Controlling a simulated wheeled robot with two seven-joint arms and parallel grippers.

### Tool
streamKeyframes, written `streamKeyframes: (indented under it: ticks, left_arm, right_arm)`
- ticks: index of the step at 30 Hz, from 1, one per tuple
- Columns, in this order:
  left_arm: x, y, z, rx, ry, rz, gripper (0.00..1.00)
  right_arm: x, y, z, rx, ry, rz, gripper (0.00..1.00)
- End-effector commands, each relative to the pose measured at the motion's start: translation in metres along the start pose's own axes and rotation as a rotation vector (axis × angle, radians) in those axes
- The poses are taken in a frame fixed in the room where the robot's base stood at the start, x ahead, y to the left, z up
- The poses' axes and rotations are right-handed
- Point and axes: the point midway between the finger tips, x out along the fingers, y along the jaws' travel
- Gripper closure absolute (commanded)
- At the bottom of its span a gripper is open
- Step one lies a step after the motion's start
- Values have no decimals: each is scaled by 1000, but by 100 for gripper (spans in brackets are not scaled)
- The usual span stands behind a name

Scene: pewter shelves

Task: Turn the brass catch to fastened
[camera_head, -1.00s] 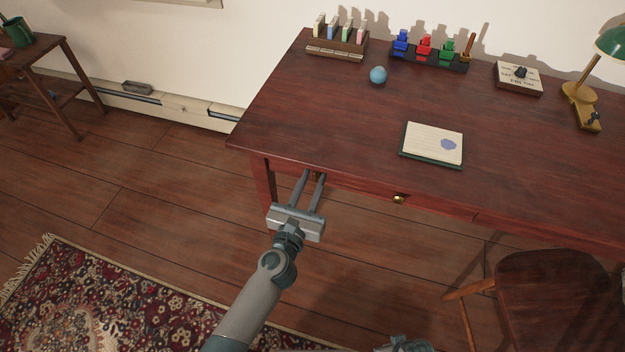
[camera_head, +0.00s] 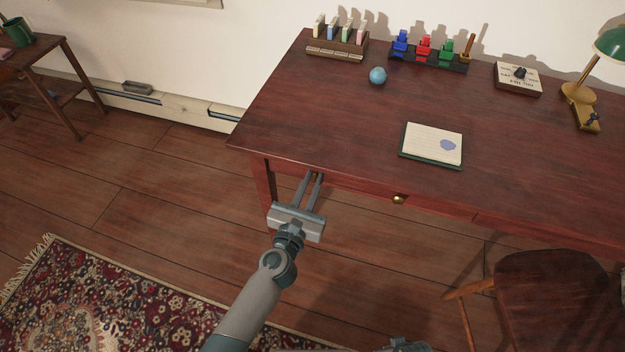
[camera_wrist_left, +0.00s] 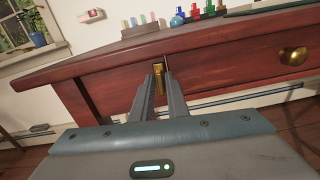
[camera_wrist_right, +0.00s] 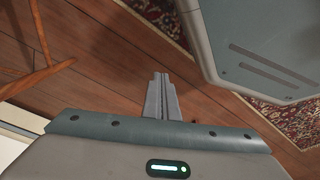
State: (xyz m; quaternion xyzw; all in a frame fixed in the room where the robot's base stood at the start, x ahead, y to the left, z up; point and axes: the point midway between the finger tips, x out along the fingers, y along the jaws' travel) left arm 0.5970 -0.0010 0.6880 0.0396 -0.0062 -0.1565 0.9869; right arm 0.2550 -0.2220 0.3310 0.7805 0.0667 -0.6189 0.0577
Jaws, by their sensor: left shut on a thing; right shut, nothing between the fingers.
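The brass catch (camera_wrist_left: 158,79) is on the red-brown desk's front apron, near the left corner. In the left wrist view it shows as a small upright brass piece between the fingertips, partly hidden by them. My left gripper (camera_head: 314,176) reaches up to it from the front and is shut on it; it also shows in the left wrist view (camera_wrist_left: 161,76). In the head view the fingers mostly cover the catch, and its turn position cannot be told. My right gripper (camera_wrist_right: 162,80) is shut and empty, pointing over the wooden floor.
A brass drawer knob (camera_head: 399,198) is right of the catch on the desk (camera_head: 300,110). A notebook (camera_head: 432,144), a blue ball (camera_head: 378,76) and a lamp (camera_head: 580,92) are on top. A chair (camera_head: 550,290) stands at right. A patterned rug (camera_head: 90,300) lies at left.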

Motion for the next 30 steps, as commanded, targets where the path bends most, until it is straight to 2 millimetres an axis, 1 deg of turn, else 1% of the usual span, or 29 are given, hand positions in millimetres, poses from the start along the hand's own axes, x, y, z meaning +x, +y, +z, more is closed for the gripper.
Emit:
streamKeyframes:
  ticks: [3, 11, 30]
  left_arm:
    - [0, 0, 1, 64, 1, 0, 100]
    - [0, -1, 1, 268, 2, 0, 100]
    - [0, -3, 0, 876, 1, -1, 100]
  right_arm:
    - [9, 2, 0, 1, 5, 2, 100]
    - [26, 3, 18, 2, -2, 2, 100]
    - [22, -15, -10, -11, 159, -15, 100]
